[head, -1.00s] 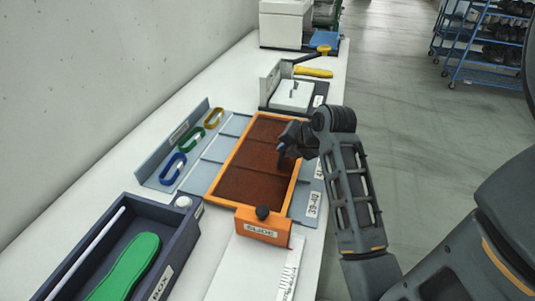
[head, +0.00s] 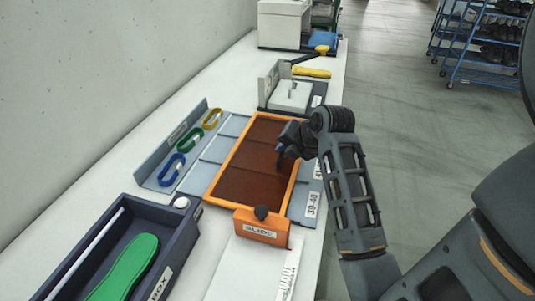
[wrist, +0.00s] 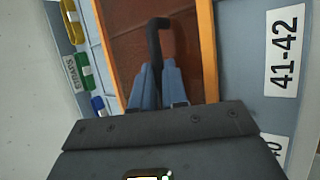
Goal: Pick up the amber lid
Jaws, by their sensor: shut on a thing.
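The amber lid (head: 250,160) is a reddish-brown panel within an orange frame, lying over a grey compartment tray on the bench. It also shows in the wrist view (wrist: 125,45). My gripper (head: 286,150) is over the right side of the panel, near the frame's right edge. In the wrist view my gripper (wrist: 158,72) has its blue-grey fingers close together around a black hooked handle (wrist: 156,38). The handle's foot is hidden between the fingers, so I cannot see where it joins the lid. A gap under the lid is not visible.
An orange block (head: 262,227) with a black knob and a slide label sits at the frame's near end. A dark box (head: 185,222) with a green insole stands front left.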

